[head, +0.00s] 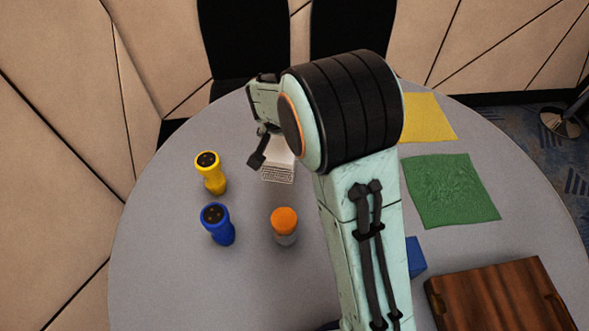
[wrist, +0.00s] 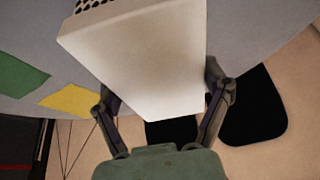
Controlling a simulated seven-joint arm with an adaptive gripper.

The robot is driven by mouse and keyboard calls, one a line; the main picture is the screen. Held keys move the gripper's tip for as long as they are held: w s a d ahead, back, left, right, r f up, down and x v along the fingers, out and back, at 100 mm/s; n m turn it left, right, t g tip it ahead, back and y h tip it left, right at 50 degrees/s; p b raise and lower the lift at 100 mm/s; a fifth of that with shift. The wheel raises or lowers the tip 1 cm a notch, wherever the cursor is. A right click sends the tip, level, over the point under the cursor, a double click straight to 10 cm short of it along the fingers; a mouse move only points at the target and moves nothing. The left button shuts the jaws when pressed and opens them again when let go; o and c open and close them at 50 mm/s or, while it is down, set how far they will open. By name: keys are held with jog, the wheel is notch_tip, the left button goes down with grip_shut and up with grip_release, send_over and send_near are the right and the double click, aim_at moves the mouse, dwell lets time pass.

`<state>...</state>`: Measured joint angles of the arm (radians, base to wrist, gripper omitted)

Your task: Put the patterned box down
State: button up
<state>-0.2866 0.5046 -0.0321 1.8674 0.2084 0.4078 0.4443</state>
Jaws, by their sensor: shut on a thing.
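The patterned box (wrist: 145,62) is white and fills the upper middle of the wrist view, with a dark dotted pattern on its end face. In the head view the box (head: 279,166) shows at the far part of the round table, partly hidden by my arm. My gripper (wrist: 165,100) is shut on the box, with one finger on each side of it. In the head view one finger of my gripper (head: 258,150) shows at the box's left side. I cannot tell whether the box touches the table.
The grey table (head: 165,270) holds a yellow flashlight (head: 211,174), a blue flashlight (head: 218,225) and an orange-capped shaker (head: 285,226) on the left. On the right lie a yellow cloth (head: 428,118), a green cloth (head: 452,190), a blue item (head: 416,256) and a wooden board (head: 500,300).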

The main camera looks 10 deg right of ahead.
jog(key=shift+m+h, duration=0.3)
jog(key=shift+m, duration=0.3)
jog(key=d+f, duration=0.1)
jog(key=f, duration=0.2)
jog(key=d+f, duration=0.2)
jog(key=f, duration=0.1)
jog(key=s+d+f, duration=0.1)
jog(key=f, duration=0.3)
jog(key=shift+d, duration=0.15)
jog(key=shift+f, duration=0.2)
jog(key=o, duration=1.2)
jog(key=shift+c, duration=0.2)
